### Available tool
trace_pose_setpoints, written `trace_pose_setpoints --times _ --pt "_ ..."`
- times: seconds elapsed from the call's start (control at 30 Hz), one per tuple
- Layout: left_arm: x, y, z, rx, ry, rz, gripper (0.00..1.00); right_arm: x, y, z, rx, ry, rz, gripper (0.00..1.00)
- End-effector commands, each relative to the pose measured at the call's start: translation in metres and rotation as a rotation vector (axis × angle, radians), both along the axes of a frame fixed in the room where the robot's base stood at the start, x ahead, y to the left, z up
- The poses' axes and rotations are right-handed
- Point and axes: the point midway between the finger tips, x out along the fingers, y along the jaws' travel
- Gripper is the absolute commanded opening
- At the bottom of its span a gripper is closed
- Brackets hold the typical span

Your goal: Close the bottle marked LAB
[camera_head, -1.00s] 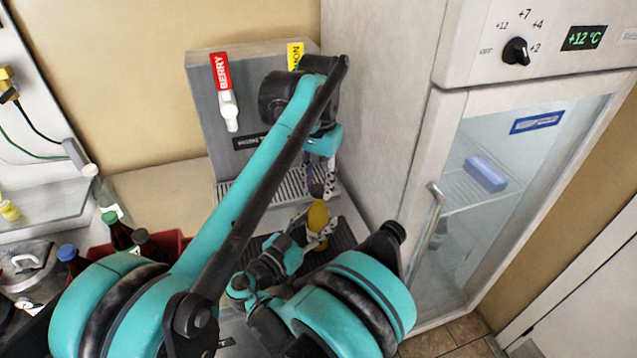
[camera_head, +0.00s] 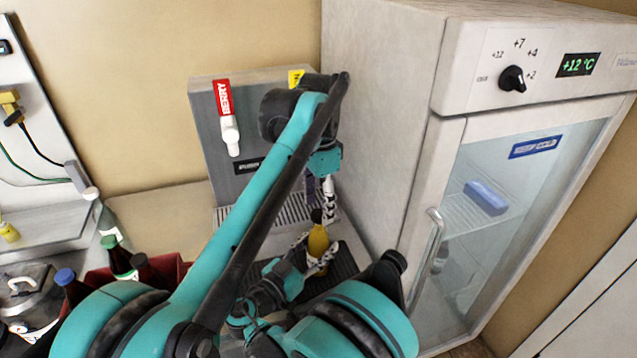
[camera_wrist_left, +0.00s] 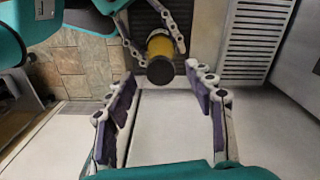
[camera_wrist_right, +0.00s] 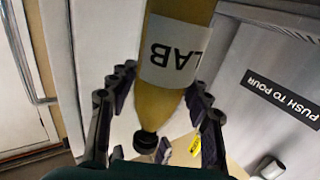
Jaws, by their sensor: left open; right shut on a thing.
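The yellow bottle marked LAB (camera_wrist_right: 180,55) is in my right gripper (camera_wrist_right: 165,88); the label reads upside down in the right wrist view. A dark cap (camera_wrist_right: 146,141) sits at the end of its neck. I cannot tell how tightly it is seated. In the head view the bottle (camera_head: 318,243) stands upright above the dark mat, with the cap on top. My left gripper (camera_head: 321,203) is open just above it, its fingers apart. The left wrist view looks down on the cap (camera_wrist_left: 160,72), which shows just beyond and between the open fingertips.
A grey tap tower (camera_head: 207,130) with a BERRY tap stands behind, over a drip grille (camera_head: 225,214). A glass-door fridge (camera_head: 375,120) rises close on the right. A red crate (camera_head: 172,270) with several bottles is at the lower left. My own arms cover much of the counter.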

Motion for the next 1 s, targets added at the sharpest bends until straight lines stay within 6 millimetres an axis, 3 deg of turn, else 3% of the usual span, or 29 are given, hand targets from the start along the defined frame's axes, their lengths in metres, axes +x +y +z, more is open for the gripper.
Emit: trace_pose_setpoints --times 0.2,0.43,0.63,0.97,1.0 --pt "0.000 0.000 0.048 0.000 0.000 0.000 0.54 0.000 0.000 0.000 0.001 0.002 -0.001 0.00" --pt "0.001 -0.001 0.086 0.000 0.000 -0.001 0.54 0.000 0.000 0.000 0.001 0.002 -0.001 0.00" --pt "0.001 0.000 0.101 0.000 0.000 -0.001 0.54 0.000 0.000 0.000 0.001 0.002 -0.001 0.00" --pt "0.001 0.000 0.103 0.000 0.000 -0.001 0.54 0.000 0.000 0.000 0.001 0.002 -0.001 0.00" --pt "0.001 0.000 0.103 0.000 0.000 -0.001 0.54 0.000 0.000 0.000 0.001 0.002 -0.001 0.54"
